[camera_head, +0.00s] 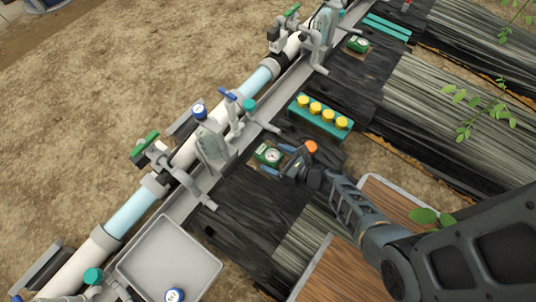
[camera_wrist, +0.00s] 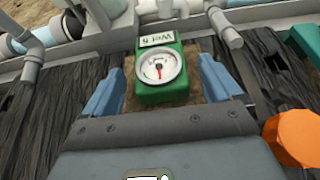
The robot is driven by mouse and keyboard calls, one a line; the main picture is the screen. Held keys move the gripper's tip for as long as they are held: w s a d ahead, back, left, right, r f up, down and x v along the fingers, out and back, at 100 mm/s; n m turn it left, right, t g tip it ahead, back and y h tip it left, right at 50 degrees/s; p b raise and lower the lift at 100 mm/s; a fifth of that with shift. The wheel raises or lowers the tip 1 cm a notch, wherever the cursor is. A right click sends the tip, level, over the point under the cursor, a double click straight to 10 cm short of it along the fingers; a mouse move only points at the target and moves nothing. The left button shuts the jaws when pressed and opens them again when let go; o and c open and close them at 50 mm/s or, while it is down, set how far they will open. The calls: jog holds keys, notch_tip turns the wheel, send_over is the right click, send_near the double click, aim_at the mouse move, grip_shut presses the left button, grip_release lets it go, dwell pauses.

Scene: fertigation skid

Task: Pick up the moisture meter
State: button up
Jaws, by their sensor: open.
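The moisture meter is a green box with a round white dial and a red needle (camera_wrist: 160,70). It has a white label that reads upside down. In the head view the green meter (camera_head: 268,155) is on dark ground beside the grey rail. My gripper (camera_head: 279,161) is open, with its blue fingers on either side of this meter. In the wrist view the meter sits between the two fingers, with a gap visible on each side. I cannot tell how far the fingertips reach down beside it. A second green meter (camera_head: 358,44) is farther up the rail.
A teal rack with several yellow caps (camera_head: 325,112) stands close to my gripper. A grey tray (camera_head: 140,262) is at the lower left. Pipes and valves (camera_head: 185,150) run diagonally along the rail. A wooden-topped surface (camera_head: 345,270) is at the lower right.

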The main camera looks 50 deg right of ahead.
jog(key=shift+b+x, duration=0.65)
jog(key=shift+x, duration=1.3)
jog(key=shift+r, duration=0.15)
jog(key=shift+c, duration=0.3)
jog(key=c, duration=1)
